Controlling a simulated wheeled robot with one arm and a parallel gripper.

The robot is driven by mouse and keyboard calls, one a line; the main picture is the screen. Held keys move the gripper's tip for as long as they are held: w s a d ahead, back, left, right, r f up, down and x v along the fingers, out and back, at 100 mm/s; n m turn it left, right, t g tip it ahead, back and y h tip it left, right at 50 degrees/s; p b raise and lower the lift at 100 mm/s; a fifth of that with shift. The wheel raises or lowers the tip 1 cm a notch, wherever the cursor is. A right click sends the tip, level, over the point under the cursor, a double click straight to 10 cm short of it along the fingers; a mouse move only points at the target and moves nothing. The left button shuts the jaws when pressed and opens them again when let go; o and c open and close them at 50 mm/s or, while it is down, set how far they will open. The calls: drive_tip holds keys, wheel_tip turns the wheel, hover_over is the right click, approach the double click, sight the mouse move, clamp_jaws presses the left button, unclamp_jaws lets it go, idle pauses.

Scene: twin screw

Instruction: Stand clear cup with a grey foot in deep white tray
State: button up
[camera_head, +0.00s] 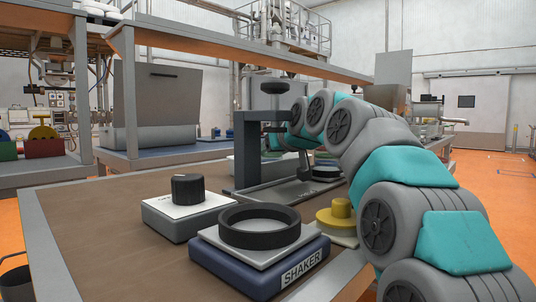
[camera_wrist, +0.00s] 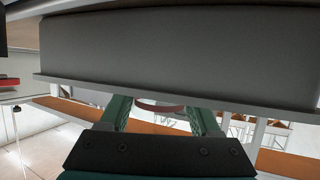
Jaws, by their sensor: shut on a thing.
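My gripper (camera_wrist: 162,108) shows its two green fingers in the wrist view. They are shut on a see-through thing with a thin, curved reddish-brown rim, which I take for the clear cup (camera_wrist: 160,106). Its grey foot cannot be made out. In the head view my arm reaches over the right side of the table toward a grey stand, and the fingers and cup cannot be made out there. I cannot pick out the deep white tray in either view.
On the brown table (camera_head: 100,215) are a box with a black knob (camera_head: 187,190), a blue shaker (camera_head: 262,265) with a black ring, a yellow weight-like piece (camera_head: 340,213) and the grey stand (camera_head: 246,150). A grey panel (camera_wrist: 180,55) fills the upper wrist view.

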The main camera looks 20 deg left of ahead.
drive_tip(key=o, duration=1.6)
drive_tip(key=shift+c, duration=0.2)
wheel_tip(320, 180, up, 7)
drive_tip(key=p, duration=0.5)
